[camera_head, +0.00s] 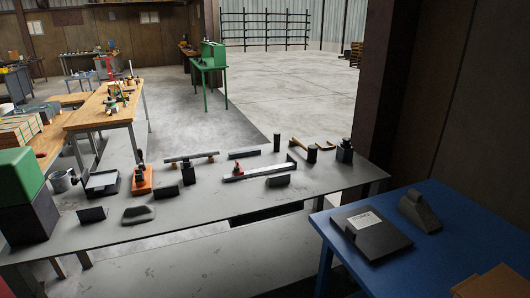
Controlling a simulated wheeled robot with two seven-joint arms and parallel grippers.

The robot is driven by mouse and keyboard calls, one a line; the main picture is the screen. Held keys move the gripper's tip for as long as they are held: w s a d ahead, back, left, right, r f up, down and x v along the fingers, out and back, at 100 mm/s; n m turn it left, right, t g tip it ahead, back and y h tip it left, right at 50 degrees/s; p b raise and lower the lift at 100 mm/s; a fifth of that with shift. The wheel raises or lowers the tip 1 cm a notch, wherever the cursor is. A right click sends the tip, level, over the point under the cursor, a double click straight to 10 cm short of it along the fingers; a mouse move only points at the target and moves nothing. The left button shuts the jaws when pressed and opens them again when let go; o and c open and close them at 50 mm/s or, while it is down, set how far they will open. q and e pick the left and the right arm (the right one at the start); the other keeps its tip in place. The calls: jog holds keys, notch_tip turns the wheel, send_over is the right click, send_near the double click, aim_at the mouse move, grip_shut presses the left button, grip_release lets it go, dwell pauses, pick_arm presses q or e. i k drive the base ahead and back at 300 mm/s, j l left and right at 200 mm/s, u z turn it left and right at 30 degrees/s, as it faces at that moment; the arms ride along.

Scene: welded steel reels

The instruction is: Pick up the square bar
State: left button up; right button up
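Several bar-like pieces lie on the grey steel table (165,232); I cannot tell for sure which is the square bar. A long dark grey bar (190,157) lies crosswise near the back, left of the middle, and seems raised on a support. A shorter dark bar (244,153) lies to its right. A long pale flat bar-like piece (262,172) with a red part on its left end lies in front of that. Neither of my grippers is in view.
The table also holds an orange-based tool (141,180), dark blocks, a black cylinder (312,153) and a hammer (325,146). A green-topped machine (26,205) stands at left. A blue table (440,262) with dark pieces stands at right.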

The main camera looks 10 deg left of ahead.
aim_at(234, 155)
jog(key=i+l+u, duration=0.15)
jog(key=i+u, duration=0.35)
jog(key=i, duration=0.15)
jog(key=i+j+z, duration=0.45)
jog(key=i+j, duration=0.4)
jog(key=i, duration=0.15)
